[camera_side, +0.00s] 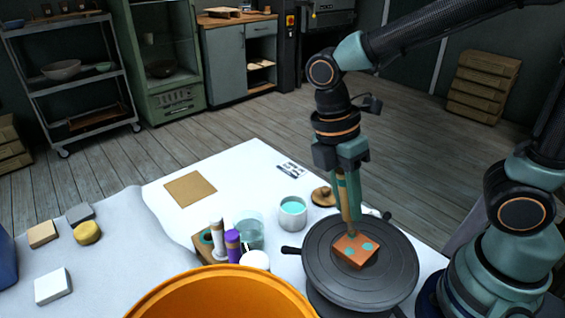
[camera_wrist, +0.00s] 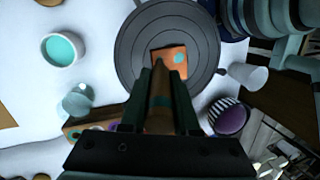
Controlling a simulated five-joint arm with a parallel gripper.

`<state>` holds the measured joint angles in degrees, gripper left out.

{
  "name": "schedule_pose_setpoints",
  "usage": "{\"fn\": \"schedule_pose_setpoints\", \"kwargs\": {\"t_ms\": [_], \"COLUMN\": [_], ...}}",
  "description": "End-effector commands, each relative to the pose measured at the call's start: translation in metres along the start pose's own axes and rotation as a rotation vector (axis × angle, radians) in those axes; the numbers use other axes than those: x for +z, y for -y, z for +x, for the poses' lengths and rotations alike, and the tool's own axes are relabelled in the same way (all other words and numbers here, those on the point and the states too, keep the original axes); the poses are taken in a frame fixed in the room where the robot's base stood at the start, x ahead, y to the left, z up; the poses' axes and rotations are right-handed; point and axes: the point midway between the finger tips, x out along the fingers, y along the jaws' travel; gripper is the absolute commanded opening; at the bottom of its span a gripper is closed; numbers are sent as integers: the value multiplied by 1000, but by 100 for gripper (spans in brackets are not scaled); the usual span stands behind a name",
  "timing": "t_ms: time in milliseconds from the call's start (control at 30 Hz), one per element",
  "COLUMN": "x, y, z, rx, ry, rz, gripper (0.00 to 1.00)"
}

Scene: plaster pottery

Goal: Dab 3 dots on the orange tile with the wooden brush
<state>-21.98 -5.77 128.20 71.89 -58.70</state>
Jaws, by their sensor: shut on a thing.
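The orange tile (camera_side: 358,261) lies on a round dark turntable (camera_side: 325,272). In the side view, two teal dots show on its top. In the wrist view, the tile (camera_wrist: 164,54) shows one teal dot, and the brush and fingers hide its near part. My gripper (camera_side: 347,203) is shut on the wooden brush (camera_side: 345,196), which points down over the tile's far edge. I cannot tell whether the tip touches the tile. The brush also shows between the fingers in the wrist view (camera_wrist: 161,92). A white cup of teal paint (camera_side: 292,215) stands left of the turntable.
A glass jar (camera_side: 250,233), a purple-banded bottle (camera_side: 233,246) and a wooden holder (camera_side: 206,250) stand left of the turntable. A large orange bowl (camera_side: 225,288) fills the front. A wooden lid (camera_side: 323,196) lies behind.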

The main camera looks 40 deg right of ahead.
Motion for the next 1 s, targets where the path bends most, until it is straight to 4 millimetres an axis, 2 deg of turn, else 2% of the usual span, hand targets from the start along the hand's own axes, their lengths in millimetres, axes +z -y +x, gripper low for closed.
{"fn": "schedule_pose_setpoints", "kwargs": {"t_ms": [533,1000], "x": [0,5], "y": [0,8], "z": [-2,-39], "rx": [0,2], "ry": [0,-1], "rz": [0,0], "gripper": [0,0]}}
